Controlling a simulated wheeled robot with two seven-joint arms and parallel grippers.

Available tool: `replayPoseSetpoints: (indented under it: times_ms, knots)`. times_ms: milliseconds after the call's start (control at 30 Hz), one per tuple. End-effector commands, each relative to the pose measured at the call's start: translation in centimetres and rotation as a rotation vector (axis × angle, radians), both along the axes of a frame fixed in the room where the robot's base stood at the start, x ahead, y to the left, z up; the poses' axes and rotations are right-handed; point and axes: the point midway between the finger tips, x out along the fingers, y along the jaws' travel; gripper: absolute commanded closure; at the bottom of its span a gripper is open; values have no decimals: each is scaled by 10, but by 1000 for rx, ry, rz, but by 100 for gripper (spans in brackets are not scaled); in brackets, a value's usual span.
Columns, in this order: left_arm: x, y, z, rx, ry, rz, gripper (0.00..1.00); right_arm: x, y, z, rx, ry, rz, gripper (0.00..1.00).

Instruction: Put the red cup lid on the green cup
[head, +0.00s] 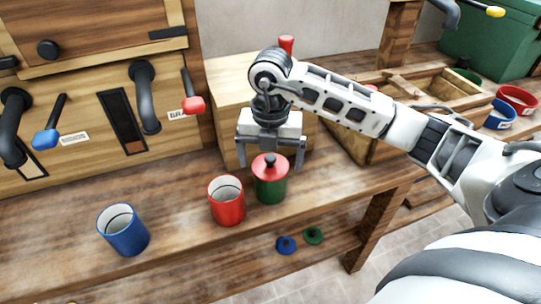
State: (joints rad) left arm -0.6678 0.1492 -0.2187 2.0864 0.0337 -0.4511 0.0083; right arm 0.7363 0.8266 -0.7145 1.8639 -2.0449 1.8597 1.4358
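The red cup lid (266,167) with its dark knob sits on top of the green cup (271,189), which stands upright on the wooden bench. It looks level, but the seam is too small to judge closely. My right gripper (270,160) is right over the lid, pointing down. Its fingers are spread wide on either side of the knob and appear clear of it, so it is open and empty. My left gripper is not in view.
An open red cup (227,203) stands close left of the green cup, and an open blue cup (124,231) farther left. A blue lid (286,246) and a green lid (313,236) lie lower down. A wooden box (229,104) stands behind. Handled levers line the left panel.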

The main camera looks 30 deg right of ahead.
Motion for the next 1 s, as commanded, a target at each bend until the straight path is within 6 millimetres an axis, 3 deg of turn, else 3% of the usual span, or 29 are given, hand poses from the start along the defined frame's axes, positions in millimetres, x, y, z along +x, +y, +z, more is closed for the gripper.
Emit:
replayPoseSetpoints:
  times_ms: [267, 400, 433, 633, 800, 1000]
  knots:
    - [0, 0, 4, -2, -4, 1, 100, 0, 0, 2, 0, 0, 0, 7]
    - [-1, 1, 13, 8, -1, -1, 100, 0, 0, 17, 0, -1, 0, 7]
    - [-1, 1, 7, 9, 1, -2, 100, 1, 0, 19, 1, -5, 0, 7]
    - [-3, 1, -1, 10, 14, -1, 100, 1, 0, 62, 1, -7, 0, 7]
    - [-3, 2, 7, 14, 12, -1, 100, 1, -1, 101, -2, -6, -1, 7]
    - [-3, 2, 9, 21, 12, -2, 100, 0, -1, 125, -1, -2, -2, 7]
